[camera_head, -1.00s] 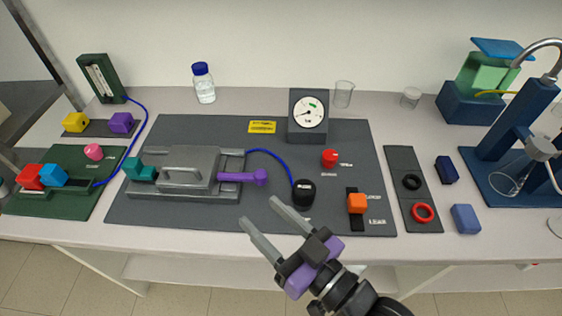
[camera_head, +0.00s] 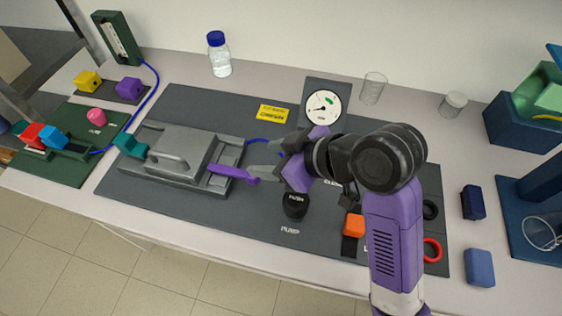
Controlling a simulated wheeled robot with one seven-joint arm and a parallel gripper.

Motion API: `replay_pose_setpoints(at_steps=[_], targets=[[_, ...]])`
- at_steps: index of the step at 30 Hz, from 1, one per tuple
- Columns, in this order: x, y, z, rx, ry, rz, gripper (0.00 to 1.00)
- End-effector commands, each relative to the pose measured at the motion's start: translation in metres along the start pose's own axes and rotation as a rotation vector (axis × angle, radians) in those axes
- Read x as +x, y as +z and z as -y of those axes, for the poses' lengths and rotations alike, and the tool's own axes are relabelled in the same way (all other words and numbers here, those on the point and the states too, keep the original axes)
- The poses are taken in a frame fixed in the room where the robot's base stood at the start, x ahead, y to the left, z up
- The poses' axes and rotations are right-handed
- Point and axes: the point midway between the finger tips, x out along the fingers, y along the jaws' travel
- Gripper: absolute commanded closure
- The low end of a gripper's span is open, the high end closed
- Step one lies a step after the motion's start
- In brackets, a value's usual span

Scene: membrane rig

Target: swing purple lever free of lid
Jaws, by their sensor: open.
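The purple lever (camera_head: 231,173) points right from the right side of the grey rig, with its knob end (camera_head: 253,181) over the dark mat. The grey lid (camera_head: 178,150) with its handle lies on the rig base (camera_head: 140,165). My gripper (camera_head: 262,160) is open, its grey fingers pointing left just above and right of the lever's knob in the picture. I cannot tell whether a finger touches the knob. A teal block (camera_head: 129,144) sits at the rig's left end. My wrist and arm hide part of the mat's right side.
A black PUMP knob (camera_head: 295,205) stands close below my gripper. A gauge (camera_head: 324,106) stands behind it, and a blue tube (camera_head: 264,142) runs near my fingers. An orange block (camera_head: 354,226) is at the right. The mat in front of the rig (camera_head: 200,216) is clear.

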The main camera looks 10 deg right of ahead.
Motion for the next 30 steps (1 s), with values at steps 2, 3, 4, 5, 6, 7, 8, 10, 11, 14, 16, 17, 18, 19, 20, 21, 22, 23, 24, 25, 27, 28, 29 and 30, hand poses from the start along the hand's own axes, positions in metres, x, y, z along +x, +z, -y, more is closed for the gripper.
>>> replay_pose_setpoints(at_steps=[2, 3, 4, 5, 6, 7, 8, 10, 11, 14, 16, 17, 18, 19, 20, 21, 22, 23, 24, 25, 27, 28, 29, 30], targets=[[0.0, 0.012, 0.009, -0.022, -0.038, 0.049, 0.48], [-0.001, 0.016, 0.011, -0.03, -0.048, 0.064, 0.48], [0.0, 0.018, 0.013, -0.034, -0.053, 0.074, 0.48], [0.0, 0.02, 0.013, -0.038, -0.056, 0.08, 0.48], [0.002, 0.021, 0.014, -0.043, -0.059, 0.084, 0.48], [0.004, 0.021, 0.014, -0.046, -0.059, 0.084, 0.48], [0.007, 0.022, 0.014, -0.046, -0.059, 0.084, 0.48], [0.016, 0.022, 0.015, -0.046, -0.059, 0.084, 0.48], [0.021, 0.023, 0.015, -0.045, -0.059, 0.085, 0.48], [0.037, 0.024, 0.016, -0.044, -0.059, 0.084, 0.48], [0.048, 0.025, 0.016, -0.044, -0.058, 0.084, 0.48], [0.052, 0.025, 0.017, -0.044, -0.057, 0.084, 0.48], [0.057, 0.025, 0.017, -0.044, -0.057, 0.083, 0.48], [0.061, 0.025, 0.017, -0.044, -0.057, 0.083, 0.48], [0.064, 0.025, 0.017, -0.045, -0.057, 0.082, 0.48], [0.068, 0.026, 0.017, -0.044, -0.057, 0.082, 0.48], [0.07, 0.026, 0.017, -0.044, -0.056, 0.082, 0.48], [0.072, 0.026, 0.017, -0.044, -0.056, 0.082, 0.48], [0.074, 0.026, 0.017, -0.045, -0.055, 0.081, 0.48], [0.075, 0.026, 0.017, -0.045, -0.055, 0.081, 0.48], [0.077, 0.027, 0.017, -0.045, -0.055, 0.081, 0.48], [0.077, 0.027, 0.017, -0.045, -0.054, 0.081, 0.48], [0.077, 0.027, 0.017, -0.045, -0.054, 0.081, 0.48], [0.077, 0.027, 0.017, -0.045, -0.054, 0.081, 0.48]])
